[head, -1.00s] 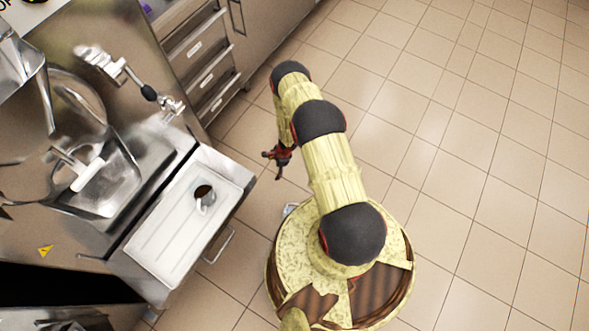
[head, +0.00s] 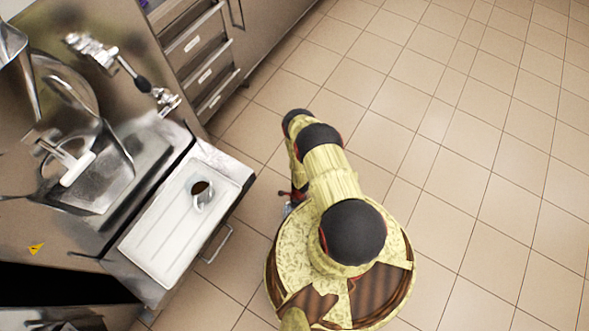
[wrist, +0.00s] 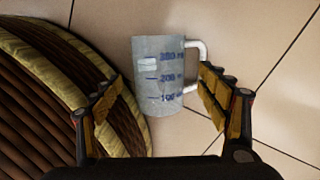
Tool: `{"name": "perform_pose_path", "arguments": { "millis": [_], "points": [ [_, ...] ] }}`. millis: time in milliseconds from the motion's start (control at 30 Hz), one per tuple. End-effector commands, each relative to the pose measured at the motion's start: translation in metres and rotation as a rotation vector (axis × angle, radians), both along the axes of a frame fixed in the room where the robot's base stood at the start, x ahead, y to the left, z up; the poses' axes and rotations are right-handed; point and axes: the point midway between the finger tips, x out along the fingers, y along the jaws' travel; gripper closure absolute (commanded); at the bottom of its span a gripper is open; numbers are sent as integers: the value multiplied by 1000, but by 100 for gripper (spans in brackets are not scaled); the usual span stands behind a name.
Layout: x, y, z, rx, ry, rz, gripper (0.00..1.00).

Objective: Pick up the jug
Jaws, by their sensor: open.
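A translucent grey-blue measuring jug (wrist: 160,75) with blue volume marks and a white handle (wrist: 196,50) on its right is on the floor close beside my base. I cannot tell whether it stands or lies. In the head view only a small pale-blue part of the jug (head: 287,209) shows beside my base. My gripper (wrist: 161,80) is open, its fingers apart to the left and right of the jug in the wrist picture. The right finger overlaps the handle in the picture; contact cannot be told. In the head view my gripper (head: 291,194) is mostly hidden by my arm.
A steel counter and machine (head: 90,170) stand at the left. Its pulled-out white tray (head: 160,250) holds a small metal cup (head: 203,195). A drawer handle (head: 217,245) sticks out toward my base. Drawers (head: 205,75) line the back. The tiled floor (head: 470,170) at the right is clear.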

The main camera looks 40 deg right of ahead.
Motion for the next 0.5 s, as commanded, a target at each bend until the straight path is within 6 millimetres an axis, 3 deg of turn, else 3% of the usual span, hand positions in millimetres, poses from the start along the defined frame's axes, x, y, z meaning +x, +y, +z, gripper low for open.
{"name": "perform_pose_path", "arguments": {
  "millis": [33, 200, 500],
  "points": [
    [-2, 2, -12, 1, 2, 0, 25],
    [-3, 6, -30, 1, 2, 1, 25],
    [-2, 7, -33, 1, 1, 1, 25]
  ]
}}
